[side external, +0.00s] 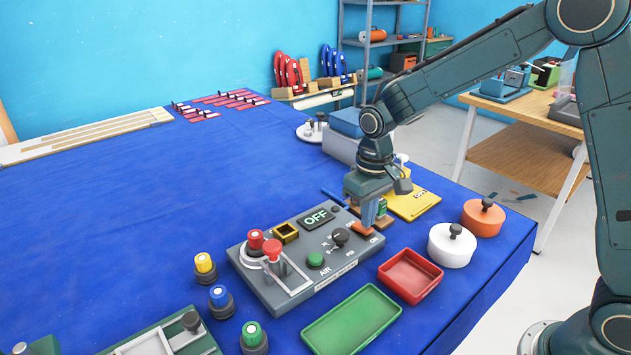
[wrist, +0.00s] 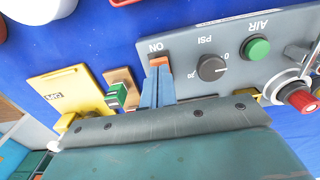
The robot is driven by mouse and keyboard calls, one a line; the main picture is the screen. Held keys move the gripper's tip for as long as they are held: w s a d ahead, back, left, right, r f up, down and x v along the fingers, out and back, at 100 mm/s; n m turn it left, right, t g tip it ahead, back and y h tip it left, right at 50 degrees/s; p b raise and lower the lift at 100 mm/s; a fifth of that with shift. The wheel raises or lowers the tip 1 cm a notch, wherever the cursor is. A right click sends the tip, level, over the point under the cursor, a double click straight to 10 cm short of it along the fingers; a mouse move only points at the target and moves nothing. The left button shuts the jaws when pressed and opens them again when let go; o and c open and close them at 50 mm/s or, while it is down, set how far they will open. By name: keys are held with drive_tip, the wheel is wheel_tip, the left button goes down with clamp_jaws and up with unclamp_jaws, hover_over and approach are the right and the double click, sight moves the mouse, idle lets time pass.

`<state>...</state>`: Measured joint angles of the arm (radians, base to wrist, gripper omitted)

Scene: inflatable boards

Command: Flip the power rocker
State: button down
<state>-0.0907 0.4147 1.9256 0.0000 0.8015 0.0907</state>
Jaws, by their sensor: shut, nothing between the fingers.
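The grey control panel (side external: 281,291) lies on the blue table, and its small display (side external: 316,218) reads OFF. The orange power rocker (wrist: 159,61) sits at one end of the panel beside the printed word ON in the wrist view. My gripper (side external: 368,224) points down over that end of the panel and partly hides the rocker in the side view. In the wrist view my gripper (wrist: 157,72) is shut and empty, its blue fingertips right at the rocker's edge. I cannot tell whether they touch it.
The panel also carries a black knob (wrist: 211,68), a green button (wrist: 256,48) and a red-topped valve (side external: 272,250). A yellow plate (side external: 412,205) lies close beyond my gripper. A red tray (side external: 410,276), a green tray (side external: 350,322) and a white lidded pot (side external: 451,249) stand nearby.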

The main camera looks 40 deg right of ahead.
drive_tip(key=shift+f, duration=0.65)
idle(0.6)
drive_tip(key=shift+r, duration=3.5)
drive_tip(key=s+d+r+t, duration=0.3)
drive_tip(key=s+r, duration=0.7)
drive_tip(key=s, duration=0.2)
drive_tip(key=s+t, duration=0.2)
drive_tip(key=s, duration=1)
drive_tip(key=shift+d+t, duration=0.3)
drive_tip(key=shift+d, duration=0.1)
